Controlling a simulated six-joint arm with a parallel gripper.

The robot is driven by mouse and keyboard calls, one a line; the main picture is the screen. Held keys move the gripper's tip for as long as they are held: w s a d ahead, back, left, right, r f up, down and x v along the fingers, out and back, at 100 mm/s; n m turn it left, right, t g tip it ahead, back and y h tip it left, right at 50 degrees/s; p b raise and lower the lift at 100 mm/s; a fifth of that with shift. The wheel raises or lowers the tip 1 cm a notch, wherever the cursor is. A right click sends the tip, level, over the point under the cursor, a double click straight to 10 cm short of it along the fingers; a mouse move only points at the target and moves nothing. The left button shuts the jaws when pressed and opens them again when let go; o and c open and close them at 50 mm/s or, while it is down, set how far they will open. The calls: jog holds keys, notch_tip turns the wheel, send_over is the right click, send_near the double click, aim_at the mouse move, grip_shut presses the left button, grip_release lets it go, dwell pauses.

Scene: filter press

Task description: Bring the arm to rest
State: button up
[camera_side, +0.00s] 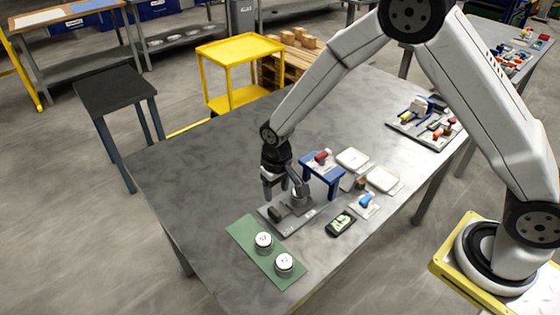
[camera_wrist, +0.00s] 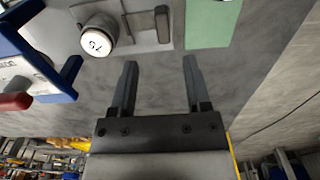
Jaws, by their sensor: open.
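In the side view my gripper (camera_side: 275,193) points down above the grey table (camera_side: 200,170), beside the press (camera_side: 298,196) on its grey base plate. In the wrist view my gripper (camera_wrist: 160,64) is open, with nothing between its two fingers. A white-topped cylinder (camera_wrist: 97,36) with dark marks sits at the press, past the left finger. The green mat (camera_side: 247,236) holds two white-topped cylinders, one nearer the press (camera_side: 263,240) and one at the front (camera_side: 284,262). The mat also shows in the wrist view (camera_wrist: 212,22).
A blue stand (camera_side: 334,178) with a red-ended part is right of the press. Nearby are two white trays (camera_side: 352,158) (camera_side: 383,180), a blue piece (camera_side: 367,200) and a dark device (camera_side: 341,222). The table's left part is clear. A yellow cart (camera_side: 240,50) stands behind.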

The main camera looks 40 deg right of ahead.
jog(key=s+d+r+t, duration=0.1)
jog(key=s+d+r, duration=0.4)
jog(key=s, duration=0.3)
jog(key=s+d+r+t, duration=0.1)
jog(key=s+d+r, duration=0.4)
jog(key=s+r, duration=0.1)
jog(key=shift+s+d+r, duration=0.25)
jog(key=shift+s, duration=0.65)
dwell(0.6)
